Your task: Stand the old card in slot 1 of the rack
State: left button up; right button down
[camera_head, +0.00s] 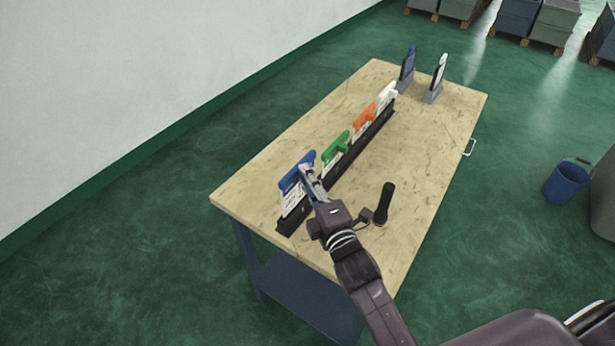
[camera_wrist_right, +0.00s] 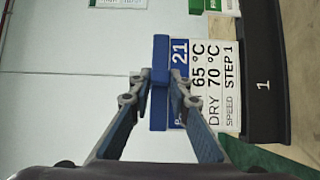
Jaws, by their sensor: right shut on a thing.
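A card with a blue grip edge and a white printed face (camera_head: 292,199) stands at the near end of the dark rack (camera_head: 372,132). In the right wrist view the card (camera_wrist_right: 207,85) reads 21, 65 °C, 70 °C, DRY, SPEED and STEP 1. Its lower edge meets the rack (camera_wrist_right: 262,112) at the label 1; how deep it sits is hidden. My right gripper (camera_head: 306,172) is shut on the blue edge, and its fingertips (camera_wrist_right: 160,84) show there in the wrist view. No marking tells me which card is old. My left gripper is not in view.
Green (camera_head: 335,148), orange (camera_head: 364,118) and white (camera_head: 387,95) cards stand farther along the rack. Two small stands with upright cards (camera_head: 407,66) (camera_head: 438,74) are at the table's far end. The table's right side is mostly clear.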

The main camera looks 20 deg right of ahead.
jog(key=shift+f+b, duration=2)
jog(key=shift+f, duration=0.75)
jog(key=c, duration=1.7)
grip_release()
jog(key=shift+r, duration=0.1)
jog(key=shift+c, duration=0.2)
jog(key=s, duration=1.2)
jog(key=shift+d, duration=0.4)
